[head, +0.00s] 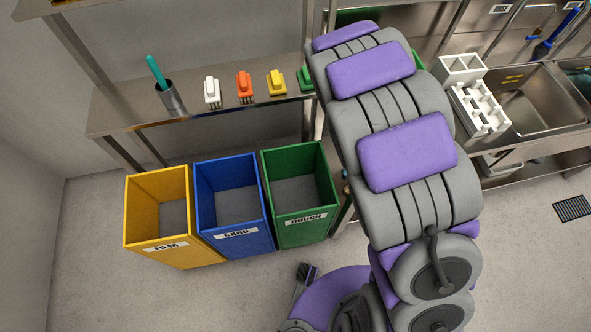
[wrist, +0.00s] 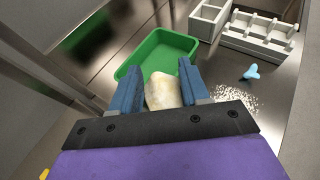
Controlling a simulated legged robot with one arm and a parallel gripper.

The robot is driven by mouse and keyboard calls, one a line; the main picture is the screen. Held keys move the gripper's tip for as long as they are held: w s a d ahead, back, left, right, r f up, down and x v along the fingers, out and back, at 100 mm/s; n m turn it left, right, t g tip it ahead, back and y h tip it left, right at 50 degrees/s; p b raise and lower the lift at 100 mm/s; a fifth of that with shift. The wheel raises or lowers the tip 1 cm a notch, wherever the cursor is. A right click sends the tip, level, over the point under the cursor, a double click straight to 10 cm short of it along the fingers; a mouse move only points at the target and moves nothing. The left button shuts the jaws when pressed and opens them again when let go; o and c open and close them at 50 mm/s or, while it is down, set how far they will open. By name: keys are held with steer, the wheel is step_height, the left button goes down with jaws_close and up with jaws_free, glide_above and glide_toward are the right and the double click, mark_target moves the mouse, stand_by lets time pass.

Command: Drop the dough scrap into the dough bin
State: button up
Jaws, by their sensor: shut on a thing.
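The dough scrap (wrist: 163,92) is a pale cream lump between the two blue fingers of my gripper (wrist: 158,90) in the wrist view. My gripper is shut on it, in front of a green tray in that picture. The dough bin (head: 303,232) is the green open box labelled DOUGH in the head view, at the right end of a row of bins. Its visible floor is bare. In the head view my arm hides my gripper and the scrap.
A blue CARD bin (head: 246,243) and a yellow FILM bin (head: 178,254) stand left of the dough bin. A steel shelf (head: 120,105) with several brushes is behind them. The green tray (wrist: 181,46), white racks (wrist: 258,35) and a light-blue object (wrist: 250,72) lie on the counter.

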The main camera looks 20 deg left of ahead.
steer(key=s+a+f+b, duration=0.2)
steer(key=s+a+f, duration=0.3)
steer(key=f, duration=0.8)
steer(key=s+a+f+m+h+b, duration=0.1)
steer(key=s+a+f, duration=0.4)
steer(key=f, duration=0.8)
steer(key=s+a+f+m+g+h+b, duration=0.1)
steer(key=s+a+f+b, duration=0.3)
steer(key=f, duration=1)
steer(key=shift+s+a, duration=0.7)
steer(key=shift+s, duration=0.55)
steer(key=o, duration=1.1)
steer(key=shift+a, duration=0.25)
steer(key=shift+s+d, duration=0.1)
